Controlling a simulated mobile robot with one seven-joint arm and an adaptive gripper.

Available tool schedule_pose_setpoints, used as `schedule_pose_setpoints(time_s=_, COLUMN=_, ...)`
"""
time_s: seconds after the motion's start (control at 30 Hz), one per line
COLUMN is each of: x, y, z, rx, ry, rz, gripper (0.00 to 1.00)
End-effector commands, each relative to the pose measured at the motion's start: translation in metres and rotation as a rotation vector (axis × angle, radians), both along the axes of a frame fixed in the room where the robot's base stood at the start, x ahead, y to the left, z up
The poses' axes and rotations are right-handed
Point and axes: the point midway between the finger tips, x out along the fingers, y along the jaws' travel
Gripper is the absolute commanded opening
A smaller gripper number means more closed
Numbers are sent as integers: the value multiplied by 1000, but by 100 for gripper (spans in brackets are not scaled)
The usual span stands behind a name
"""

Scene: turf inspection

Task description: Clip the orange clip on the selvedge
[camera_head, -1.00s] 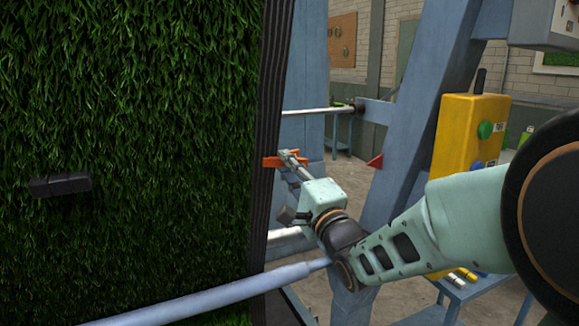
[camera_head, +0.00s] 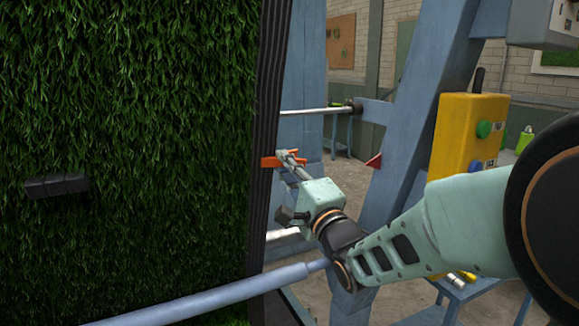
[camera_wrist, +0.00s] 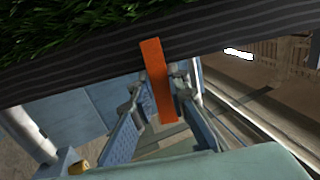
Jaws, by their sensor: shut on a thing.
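The orange clip (camera_head: 270,162) is at the dark striped selvedge (camera_head: 266,120), the right edge of the hanging green turf. In the wrist view the clip (camera_wrist: 158,82) is a long orange bar whose far end overlaps the striped selvedge (camera_wrist: 220,35). Whether its jaws grip the edge cannot be told. My gripper (camera_head: 292,160) is to the right of the selvedge, shut on the clip. In the wrist view my gripper's fingers (camera_wrist: 160,90) stand on both sides of the clip's near part.
A black block (camera_head: 57,186) sits on the turf face. A pale blue bar (camera_head: 215,296) crosses low in front. A yellow control box (camera_head: 468,135) and a blue frame post (camera_head: 425,110) stand to the right. A metal rod (camera_head: 315,111) runs behind my gripper.

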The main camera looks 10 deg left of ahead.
Motion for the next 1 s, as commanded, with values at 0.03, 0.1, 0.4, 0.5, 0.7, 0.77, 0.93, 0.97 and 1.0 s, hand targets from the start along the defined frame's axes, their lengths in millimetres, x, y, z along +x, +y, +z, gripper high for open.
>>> schedule_pose_setpoints(time_s=0.03, x=-4, y=5, z=-3, rx=-4, ry=3, rz=13, gripper=0)
schedule_pose_setpoints(time_s=0.1, x=-4, y=6, z=-3, rx=-4, ry=3, rz=14, gripper=0)
schedule_pose_setpoints(time_s=0.4, x=-4, y=7, z=-3, rx=-5, ry=3, rz=16, gripper=35)
schedule_pose_setpoints(time_s=0.5, x=-4, y=7, z=-2, rx=-4, ry=1, rz=16, gripper=35)
schedule_pose_setpoints(time_s=0.7, x=-5, y=7, z=-1, rx=-4, ry=-3, rz=16, gripper=35)
schedule_pose_setpoints(time_s=0.77, x=-7, y=5, z=-1, rx=-4, ry=-3, rz=16, gripper=35)
schedule_pose_setpoints(time_s=0.93, x=-22, y=-9, z=-8, rx=-5, ry=0, rz=9, gripper=35)
schedule_pose_setpoints(time_s=0.97, x=-25, y=-13, z=-10, rx=-4, ry=2, rz=8, gripper=35)
schedule_pose_setpoints(time_s=1.0, x=-30, y=-17, z=-12, rx=-4, ry=2, rz=7, gripper=35)
